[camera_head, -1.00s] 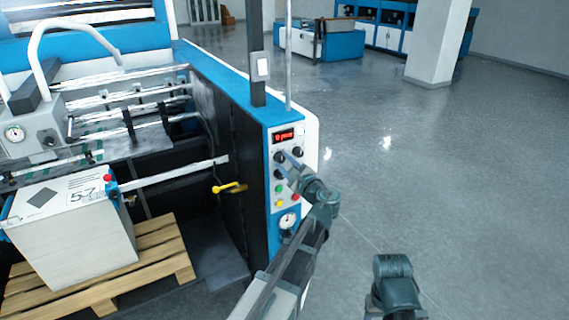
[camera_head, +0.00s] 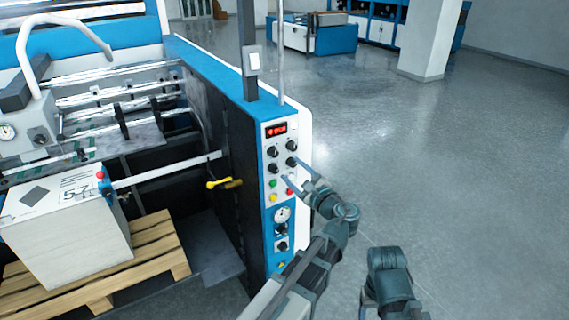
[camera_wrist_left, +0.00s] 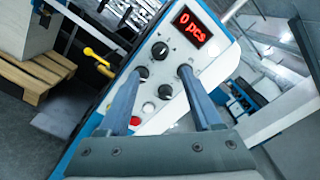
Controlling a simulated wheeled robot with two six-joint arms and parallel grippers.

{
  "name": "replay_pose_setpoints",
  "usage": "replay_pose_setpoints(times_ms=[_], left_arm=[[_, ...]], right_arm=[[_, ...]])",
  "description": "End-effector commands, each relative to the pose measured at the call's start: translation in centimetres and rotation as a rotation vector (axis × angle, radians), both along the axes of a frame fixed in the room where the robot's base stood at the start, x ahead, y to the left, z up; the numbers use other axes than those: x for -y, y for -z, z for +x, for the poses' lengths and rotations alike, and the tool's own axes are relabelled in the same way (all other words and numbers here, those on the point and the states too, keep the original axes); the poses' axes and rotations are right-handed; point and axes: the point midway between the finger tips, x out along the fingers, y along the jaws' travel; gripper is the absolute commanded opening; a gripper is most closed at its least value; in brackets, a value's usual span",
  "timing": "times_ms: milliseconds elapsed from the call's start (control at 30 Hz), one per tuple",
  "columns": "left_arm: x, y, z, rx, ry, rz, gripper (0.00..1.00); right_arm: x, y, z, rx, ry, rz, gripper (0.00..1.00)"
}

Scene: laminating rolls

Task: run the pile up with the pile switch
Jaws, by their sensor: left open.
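The control panel (camera_head: 263,205) stands on the end of the blue and white machine, with a red display (camera_head: 276,129), several black knobs, coloured buttons and a round gauge (camera_head: 282,214). I cannot tell which control is the pile switch. My left gripper (camera_head: 290,169) is open and empty in front of the panel's upper half. In the left wrist view its fingers (camera_wrist_left: 162,71) point at the panel, their tips over knobs; a black knob (camera_wrist_left: 160,50) shows between them, and the display (camera_wrist_left: 188,27) reads "0 pcs". The pile (camera_head: 75,225) sits on a wooden pallet (camera_head: 160,243).
A yellow-handled lever (camera_head: 220,184) sticks out beside the panel. A thin upright post (camera_head: 281,60) rises behind it. The grey floor at right is open, with a white column (camera_head: 428,40) and blue cabinets farther back. Part of my right arm shows at the bottom.

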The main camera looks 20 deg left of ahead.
Motion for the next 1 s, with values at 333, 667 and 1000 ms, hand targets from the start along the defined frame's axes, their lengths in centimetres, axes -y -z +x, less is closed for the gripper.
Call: replay_pose_setpoints(times_ms=[333,667,1000], left_arm=[[3.4,0.0,-2.6,0.000,0.001,0.000,0.66],[3.6,0.0,-2.8,0.000,-0.001,-0.001,0.66],[-0.2,6.7,-5.5,0.036,-0.148,-0.397,0.66]], right_arm=[[0.0,0.0,0.0,0.000,0.000,0.000,0.66],[0.0,0.0,0.0,0.000,0.000,0.000,0.66],[0.0,0.0,0.0,0.000,0.000,0.000,0.66]])
